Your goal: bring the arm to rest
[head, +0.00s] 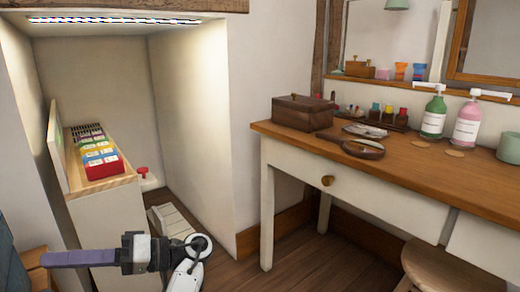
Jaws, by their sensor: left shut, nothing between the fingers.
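My left gripper (48,259) is low at the left of the head view, with its purple fingers pointing left. It is shut with nothing between the fingers. My left arm's white and dark wrist links show to the right of it, near the bottom edge. The gripper is in front of the white cabinet in the lit alcove and appears apart from it. My right gripper does not show.
A wooden dressing table (400,165) with bottles, a box and a hand mirror stands at right. A stool (460,262) is below it.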

